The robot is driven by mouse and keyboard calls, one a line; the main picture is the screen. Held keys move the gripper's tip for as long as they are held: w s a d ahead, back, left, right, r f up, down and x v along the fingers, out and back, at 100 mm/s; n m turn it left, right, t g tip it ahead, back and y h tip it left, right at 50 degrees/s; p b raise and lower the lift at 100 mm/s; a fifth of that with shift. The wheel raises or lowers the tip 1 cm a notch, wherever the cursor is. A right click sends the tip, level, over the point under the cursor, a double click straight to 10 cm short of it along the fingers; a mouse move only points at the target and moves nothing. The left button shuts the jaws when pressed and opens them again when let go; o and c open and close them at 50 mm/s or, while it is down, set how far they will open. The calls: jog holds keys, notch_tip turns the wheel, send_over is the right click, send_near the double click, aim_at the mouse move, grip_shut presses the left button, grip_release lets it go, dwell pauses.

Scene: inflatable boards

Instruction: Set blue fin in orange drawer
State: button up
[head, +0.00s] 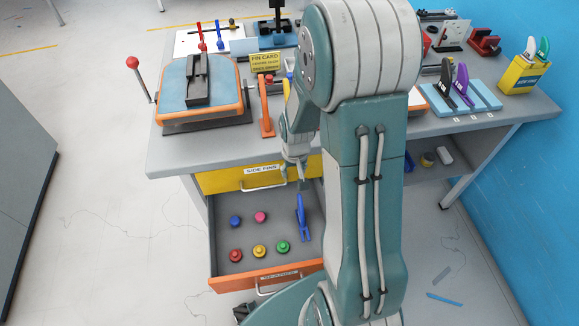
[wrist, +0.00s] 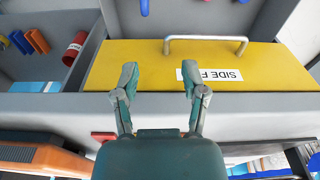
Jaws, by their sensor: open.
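The orange drawer (head: 236,282) is pulled open below the desk. Inside it are several coloured round caps and a long blue forked piece (head: 301,217), whose top edge also shows in the wrist view (wrist: 144,7). I cannot pick out a blue fin for sure; a teal fin (head: 543,48) stands in a yellow box at the right. My gripper (wrist: 160,78) is open and empty in front of the closed yellow drawer (wrist: 130,66). In the head view my gripper (head: 301,176) is partly hidden and sits above the open drawer's back part.
The yellow drawer's handle (wrist: 205,38) sticks out near my fingers. A blue rack (head: 478,98) with dark and purple fins stands at the desk's right. An open shelf (wrist: 55,40) holds small coloured things.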

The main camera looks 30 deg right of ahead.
jog(key=s+a+r+n+t, duration=0.1)
jog(key=s+a+r, duration=0.15)
jog(key=r, duration=0.55)
jog(key=s+a+r+t, duration=0.1)
jog(key=a+r, duration=0.2)
jog(key=r, duration=0.5)
jog(key=s+a+r+n+t, duration=0.1)
jog(key=s+a+r, duration=0.3)
jog(key=s+r, duration=0.6)
jog(key=shift+s+r+n+t, duration=0.3)
jog(key=shift+s+t, duration=0.4)
jog(key=shift+s, duration=0.35)
